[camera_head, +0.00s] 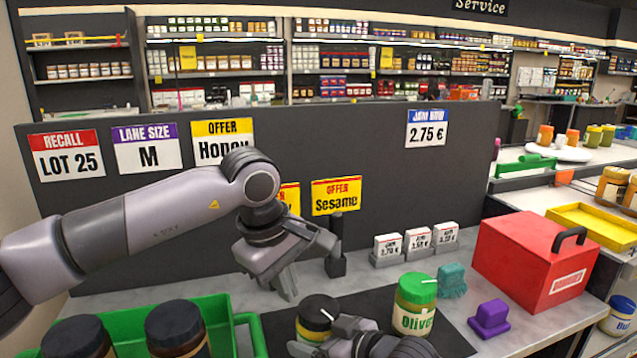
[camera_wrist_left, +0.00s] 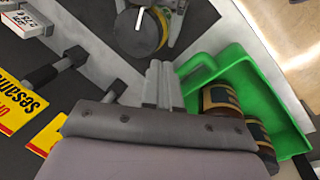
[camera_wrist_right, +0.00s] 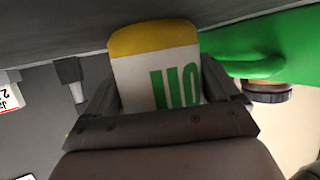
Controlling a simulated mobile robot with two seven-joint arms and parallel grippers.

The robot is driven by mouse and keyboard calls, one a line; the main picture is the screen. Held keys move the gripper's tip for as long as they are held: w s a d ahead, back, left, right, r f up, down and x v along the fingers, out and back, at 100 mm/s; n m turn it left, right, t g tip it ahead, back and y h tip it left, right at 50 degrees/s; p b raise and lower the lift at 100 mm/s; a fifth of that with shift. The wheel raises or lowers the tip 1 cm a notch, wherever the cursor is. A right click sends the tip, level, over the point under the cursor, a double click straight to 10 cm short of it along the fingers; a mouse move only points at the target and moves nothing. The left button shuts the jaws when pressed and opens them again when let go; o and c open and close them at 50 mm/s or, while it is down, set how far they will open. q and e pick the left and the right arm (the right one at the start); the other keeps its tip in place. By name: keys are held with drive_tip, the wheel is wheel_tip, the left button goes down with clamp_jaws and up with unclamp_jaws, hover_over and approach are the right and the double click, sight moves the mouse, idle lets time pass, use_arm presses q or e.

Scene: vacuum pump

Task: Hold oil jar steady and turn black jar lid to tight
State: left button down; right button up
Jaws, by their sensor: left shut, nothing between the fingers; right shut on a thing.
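The oil jar (camera_head: 308,333) stands on a dark mat, with its black lid (camera_head: 318,310) on top. The lid carries a white line mark, also visible in the left wrist view (camera_wrist_left: 138,32). My right gripper (camera_head: 322,342) is shut around the jar's body, below the lid. The right wrist view shows the white label with green letters (camera_wrist_right: 172,85) between its fingers. My left gripper (camera_head: 288,284) is shut and empty, above and to the left of the lid, apart from it. Its closed fingers also show in the left wrist view (camera_wrist_left: 162,85). The lid's thread is hidden.
An olive jar with a green lid (camera_head: 412,310) stands right of the oil jar. A green crate (camera_head: 238,310) with black-lidded jars is at the left. A black post (camera_head: 336,262), teal and purple (camera_head: 490,318) objects and a red box (camera_head: 530,262) stand nearby.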

sight(299, 330)
use_arm(q)
drive_tip(key=shift+s+d+f, duration=0.2)
drive_tip(key=shift+d+f, duration=0.1)
drive_tip(key=shift+f, duration=0.7)
drive_tip(key=shift+s+d+f, duration=0.2)
drive_tip(key=shift+d+f, duration=0.05)
drive_tip(key=shift+f, duration=0.8)
drive_tip(key=shift+s+d+f, duration=0.2)
drive_tip(key=shift+d+f, duration=0.1)
drive_tip(key=shift+f, duration=0.7)
drive_tip(key=shift+w+d, duration=0.15)
drive_tip(key=shift+w, duration=0.1)
drive_tip(key=shift+w+a, duration=0.25)
drive_tip(key=shift+a, duration=0.05)
use_arm(e)
drive_tip(key=shift+s+a, duration=0.1)
use_arm(q)
drive_tip(key=shift+w+a, duration=0.25)
drive_tip(key=shift+w+a+r, duration=0.1)
drive_tip(key=shift+a, duration=0.1)
